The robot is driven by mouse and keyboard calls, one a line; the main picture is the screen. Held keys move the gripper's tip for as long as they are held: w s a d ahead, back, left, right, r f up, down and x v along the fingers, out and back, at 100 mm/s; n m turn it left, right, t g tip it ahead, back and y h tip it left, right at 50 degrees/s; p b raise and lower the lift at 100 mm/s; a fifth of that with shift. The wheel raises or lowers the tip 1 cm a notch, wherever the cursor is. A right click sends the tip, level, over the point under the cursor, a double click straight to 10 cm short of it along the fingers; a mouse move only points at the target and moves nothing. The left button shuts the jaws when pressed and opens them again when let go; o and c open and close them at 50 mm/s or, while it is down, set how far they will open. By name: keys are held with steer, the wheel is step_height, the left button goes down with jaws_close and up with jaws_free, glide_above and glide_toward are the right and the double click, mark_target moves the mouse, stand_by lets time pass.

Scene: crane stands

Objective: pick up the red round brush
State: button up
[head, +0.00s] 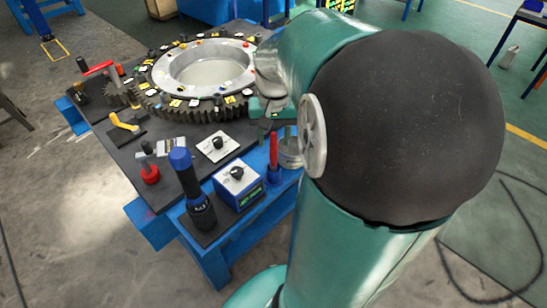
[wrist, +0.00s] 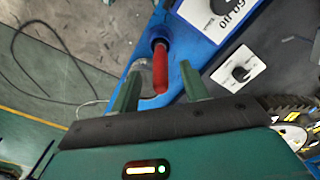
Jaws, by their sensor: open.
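The red round brush (head: 274,150) stands upright at the near right edge of the blue table, its lower end in a dark blue holder (head: 273,175). In the wrist view the red brush (wrist: 160,68) shows between the two green fingers of my gripper (wrist: 160,82). The fingers are open, one on each side of it, with a visible gap. In the head view my gripper (head: 268,122) is just above and behind the brush, partly hidden by my arm. I cannot tell whether a finger touches the brush.
A metal tin (head: 290,158) stands close right of the brush. A blue box with a black knob (head: 238,186) stands to its left. A dark blue-topped cylinder (head: 190,180) stands further left. A large gear ring (head: 160,104) lies behind.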

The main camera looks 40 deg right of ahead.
steer(key=shift+f, duration=0.95)
jaws_close()
steer(key=shift+r, duration=0.15)
